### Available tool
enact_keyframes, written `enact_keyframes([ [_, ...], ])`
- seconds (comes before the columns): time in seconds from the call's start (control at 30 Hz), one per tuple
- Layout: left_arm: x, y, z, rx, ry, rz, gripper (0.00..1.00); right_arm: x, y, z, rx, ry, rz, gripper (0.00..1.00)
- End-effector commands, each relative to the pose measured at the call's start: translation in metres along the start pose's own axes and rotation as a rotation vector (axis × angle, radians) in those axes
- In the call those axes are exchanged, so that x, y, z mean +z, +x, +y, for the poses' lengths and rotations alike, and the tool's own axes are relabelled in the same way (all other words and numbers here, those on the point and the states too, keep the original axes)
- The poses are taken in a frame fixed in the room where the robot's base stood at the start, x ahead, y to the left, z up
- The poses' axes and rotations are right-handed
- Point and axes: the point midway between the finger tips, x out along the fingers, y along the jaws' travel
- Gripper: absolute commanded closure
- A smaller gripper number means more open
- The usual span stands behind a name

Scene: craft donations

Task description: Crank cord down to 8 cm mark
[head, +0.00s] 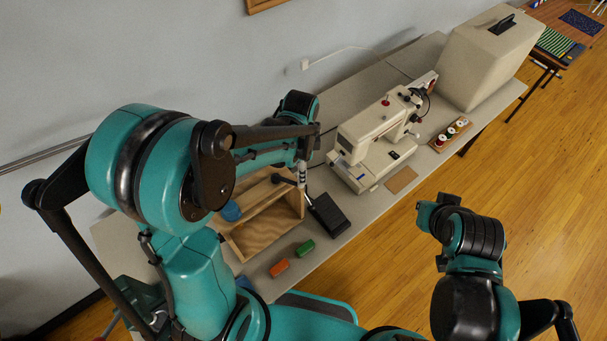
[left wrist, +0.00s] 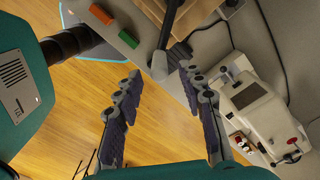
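A wooden frame (head: 262,222) with open compartments stands on the table, partly hidden by my left arm; its edge shows in the left wrist view (left wrist: 203,12). A dark knob-like end (head: 278,179) shows above it. I cannot tell whether this is the crank. The cord and an 8 cm mark cannot be made out. My left gripper (left wrist: 161,73) is open, its fingers spread apart. A dark bar with a grey end shows between and beyond the fingertips; contact cannot be judged. My right gripper (head: 432,214) is off the table's front side, its fingers unclear.
A black pedal (head: 329,214), green block (head: 305,248) and orange block (head: 279,267) lie near the frame. A blue ball (head: 231,211) is by it. A sewing machine (head: 372,139), spool rack (head: 450,134) and beige case (head: 487,58) stand farther right. Wooden floor is open in front.

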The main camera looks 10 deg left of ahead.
Motion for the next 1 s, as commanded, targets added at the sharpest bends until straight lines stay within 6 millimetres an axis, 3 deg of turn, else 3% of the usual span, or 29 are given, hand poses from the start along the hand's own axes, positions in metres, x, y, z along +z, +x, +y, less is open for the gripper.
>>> enact_keyframes([
  [0.23, 0.0, 0.035, 0.0, 0.0, 0.001, 0.0, 0.61, 0.002, 0.002, 0.0, 0.0, 0.0, 0.0, 1.0],
  [0.6, 0.0, 0.041, 0.0, 0.0, 0.002, 0.0, 0.61, 0.002, 0.002, 0.0, 0.0, 0.0, 0.0, 1.0],
  [0.77, 0.0, 0.041, 0.0, 0.0, 0.002, 0.0, 1.0, 0.002, 0.002, 0.0, 0.0, 0.0, 0.0, 1.0],
  [1.0, 0.0, 0.041, 0.001, 0.0, 0.005, 0.0, 1.0, 0.002, 0.003, 0.0, 0.0, 0.0, 0.0, 1.0],
])
